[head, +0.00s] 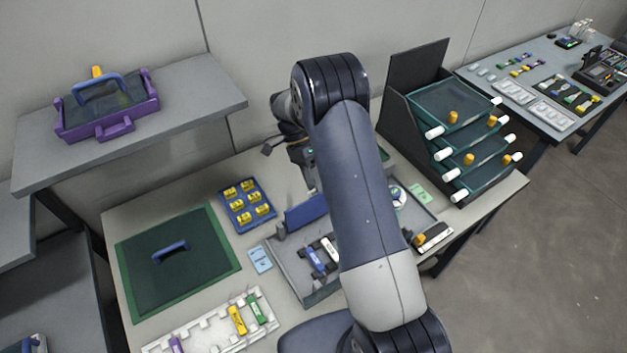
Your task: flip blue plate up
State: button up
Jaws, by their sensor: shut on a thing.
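The blue plate (304,213) stands raised and tilted at the back left edge of a grey tray (290,272) on the worktable. Its right part is hidden behind my arm. My gripper (311,178) points down just above the plate's upper right edge and is shut on the plate. My arm covers most of the gripper, so the exact contact does not show.
Blue and white pieces (322,257) lie in the tray. A blue holder with several yellow blocks (247,205) and a green mat with a blue handle (170,250) are on the left. A dark rack with several drawers (425,105) stands back right.

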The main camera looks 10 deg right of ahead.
jog(key=p+v, duration=0.5)
jog(key=v, duration=0.6)
jog(key=shift+p, duration=0.4)
jog(key=shift+s+f, duration=0.1)
jog(key=shift+f, duration=0.05)
jog(key=b+x, duration=0.4)
jog(key=x, duration=0.4)
jog(key=shift+f+b, duration=0.2)
jog(key=shift+b, duration=0.2)
jog(key=shift+r, duration=0.1)
